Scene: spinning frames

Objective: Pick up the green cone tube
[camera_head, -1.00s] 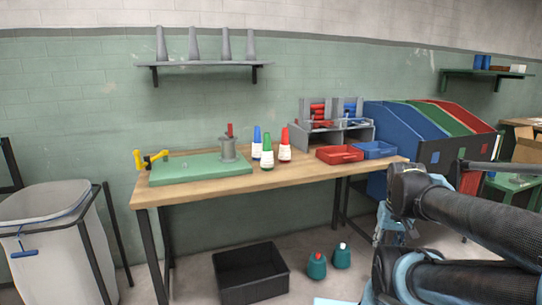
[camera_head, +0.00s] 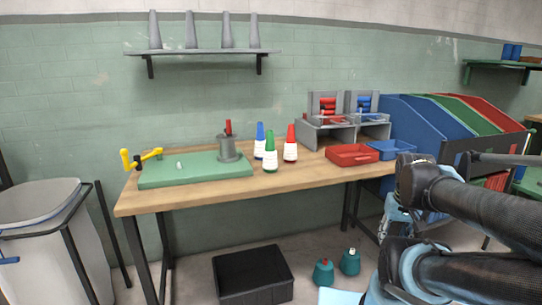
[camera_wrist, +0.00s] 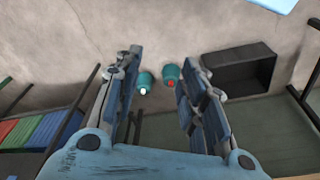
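The green cone tube (camera_head: 270,155) stands upright on the wooden table, with a green tip and base and a white band. It is between a blue cone tube (camera_head: 259,142) and a red cone tube (camera_head: 290,145), slightly in front of them. My gripper is open and empty in the wrist view (camera_wrist: 162,66), with its fingers spread over the floor. In the head view my arm is at the lower right, well right of the green cone tube and apart from it. The green cone tube does not show in the wrist view.
The wooden table (camera_head: 190,197) carries a green board (camera_head: 195,172) with a grey cylinder, a red bin (camera_head: 351,156) and a blue bin (camera_head: 392,150). The table's front strip is clear.

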